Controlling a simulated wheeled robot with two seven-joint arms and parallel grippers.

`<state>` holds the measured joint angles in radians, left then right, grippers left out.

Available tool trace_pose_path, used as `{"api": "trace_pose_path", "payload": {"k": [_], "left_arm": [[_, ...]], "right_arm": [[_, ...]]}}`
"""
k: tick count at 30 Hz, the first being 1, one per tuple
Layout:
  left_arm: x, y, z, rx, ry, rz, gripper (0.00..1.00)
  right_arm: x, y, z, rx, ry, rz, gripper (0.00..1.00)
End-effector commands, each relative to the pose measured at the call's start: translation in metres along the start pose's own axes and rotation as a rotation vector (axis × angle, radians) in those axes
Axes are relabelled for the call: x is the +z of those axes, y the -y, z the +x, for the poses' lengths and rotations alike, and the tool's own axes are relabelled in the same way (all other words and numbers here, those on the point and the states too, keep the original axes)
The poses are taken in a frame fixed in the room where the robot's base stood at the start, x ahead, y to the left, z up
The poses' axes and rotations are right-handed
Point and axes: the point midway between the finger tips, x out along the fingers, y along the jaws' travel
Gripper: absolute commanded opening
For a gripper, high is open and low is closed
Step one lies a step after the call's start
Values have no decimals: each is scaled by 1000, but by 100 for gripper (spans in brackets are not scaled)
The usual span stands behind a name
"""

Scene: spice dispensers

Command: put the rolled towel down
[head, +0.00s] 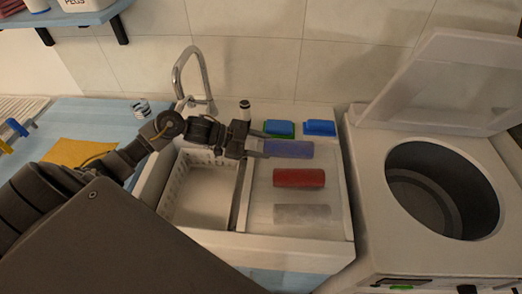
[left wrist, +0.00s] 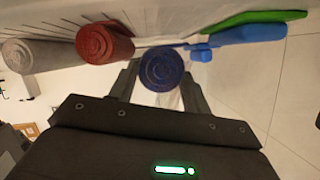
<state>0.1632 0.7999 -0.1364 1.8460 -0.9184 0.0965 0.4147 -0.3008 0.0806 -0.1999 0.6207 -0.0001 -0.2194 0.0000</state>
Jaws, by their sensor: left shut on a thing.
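A rolled blue towel (head: 288,149) is at the back of the white drainboard beside the sink. My left gripper (head: 262,149) is shut on its left end. In the left wrist view the blue roll's spiral end (left wrist: 162,69) sits between the two fingers (left wrist: 160,88). A rolled red towel (head: 298,178) and a rolled grey-white towel (head: 302,214) lie in front of it on the board, roughly parallel and apart. I cannot tell whether the blue roll touches the board. My right gripper is not in view.
A white basket (head: 200,195) sits in the sink to the left, below a chrome faucet (head: 190,75). An open top-loading washer (head: 440,190) stands right. A yellow cloth (head: 78,152) lies far left.

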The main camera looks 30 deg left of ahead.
Motion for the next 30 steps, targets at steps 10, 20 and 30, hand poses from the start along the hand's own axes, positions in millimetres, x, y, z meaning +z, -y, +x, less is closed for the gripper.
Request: {"api": "trace_pose_path", "payload": {"k": [10, 20, 30], "left_arm": [[30, -6, 14, 0, 0, -3, 22], [34, -7, 16, 0, 0, 0, 22], [35, -8, 16, 0, 1, 0, 70]], "right_arm": [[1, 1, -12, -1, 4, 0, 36], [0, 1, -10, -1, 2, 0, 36], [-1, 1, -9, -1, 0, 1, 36]]}}
